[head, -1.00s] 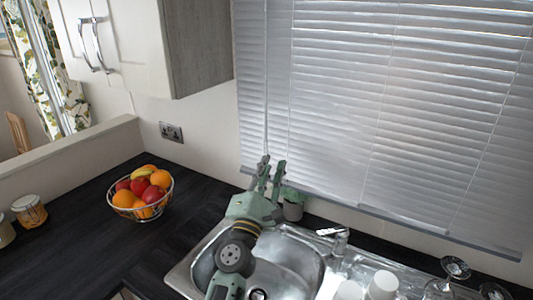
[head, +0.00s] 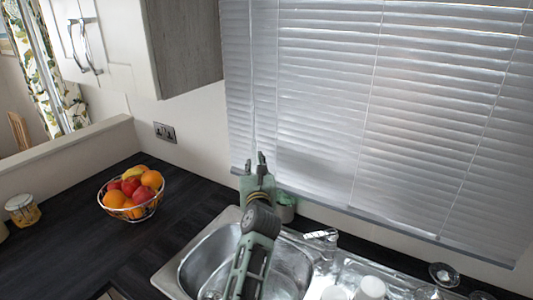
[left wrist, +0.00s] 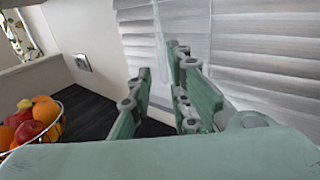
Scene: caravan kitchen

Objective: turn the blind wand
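The blind wand (head: 253,90) is a thin pale rod hanging upright in front of the left part of the closed white blind (head: 320,100). It also shows in the left wrist view (left wrist: 159,40), running down towards the gap between my fingers. My left gripper (head: 254,164) is at the blind's lower left edge, near the wand's lower part. In the left wrist view its green fingers (left wrist: 157,78) are apart with nothing clearly gripped. I cannot tell whether the wand is between the fingers or behind them. My right gripper is out of view.
A steel sink (head: 206,262) lies below my left arm, with a tap (head: 322,236) to its right. A grey-green pot (head: 285,209) stands right beside the gripper. A wire fruit bowl (head: 131,207) is on the dark counter to the left. Glasses (head: 444,274) stand at right.

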